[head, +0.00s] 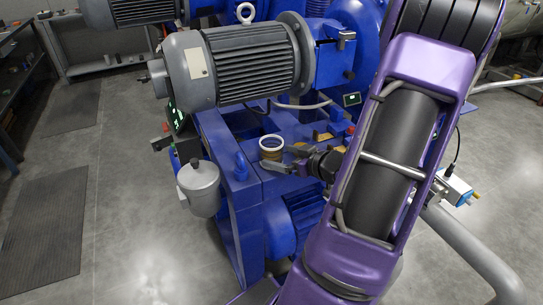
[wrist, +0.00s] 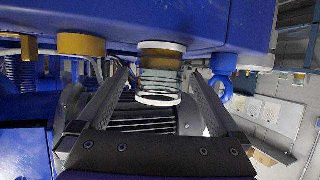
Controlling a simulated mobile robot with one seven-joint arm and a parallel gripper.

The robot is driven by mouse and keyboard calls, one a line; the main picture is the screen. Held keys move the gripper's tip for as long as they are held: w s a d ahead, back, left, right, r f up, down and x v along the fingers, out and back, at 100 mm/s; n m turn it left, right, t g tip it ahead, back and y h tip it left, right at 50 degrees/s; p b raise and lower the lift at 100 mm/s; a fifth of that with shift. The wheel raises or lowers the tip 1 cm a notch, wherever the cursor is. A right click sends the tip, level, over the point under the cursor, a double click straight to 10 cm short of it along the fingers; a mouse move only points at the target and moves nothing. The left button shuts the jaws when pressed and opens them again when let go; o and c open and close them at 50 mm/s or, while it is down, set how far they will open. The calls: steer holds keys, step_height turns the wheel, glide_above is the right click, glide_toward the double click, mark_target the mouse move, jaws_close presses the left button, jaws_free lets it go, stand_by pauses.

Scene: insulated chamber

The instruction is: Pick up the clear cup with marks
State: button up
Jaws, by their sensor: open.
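The clear cup with marks (head: 271,148) stands on the blue machine's flat top, left of my gripper, with its white rim up. In the wrist view the cup (wrist: 160,75) hangs upside down in the picture, see-through, with faint lines around its wall and a brownish band at its base end. My gripper (head: 285,159) is open, its fingers reaching left toward the cup. In the wrist view the cup shows in the gap between the two fingers (wrist: 158,84), with space on both sides. I cannot tell how deep it sits between them.
A large grey motor (head: 245,62) overhangs the area behind the cup. A grey canister (head: 199,188) stands at the machine's left side. Open floor (head: 130,190) lies left.

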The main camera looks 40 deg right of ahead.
mark_target(279, 156)
steer(key=x, duration=0.4)
steer(key=shift+w+b, duration=0.1)
steer(key=shift+b, duration=0.2)
steer(key=shift+r, duration=0.1)
steer(key=c, duration=1.4)
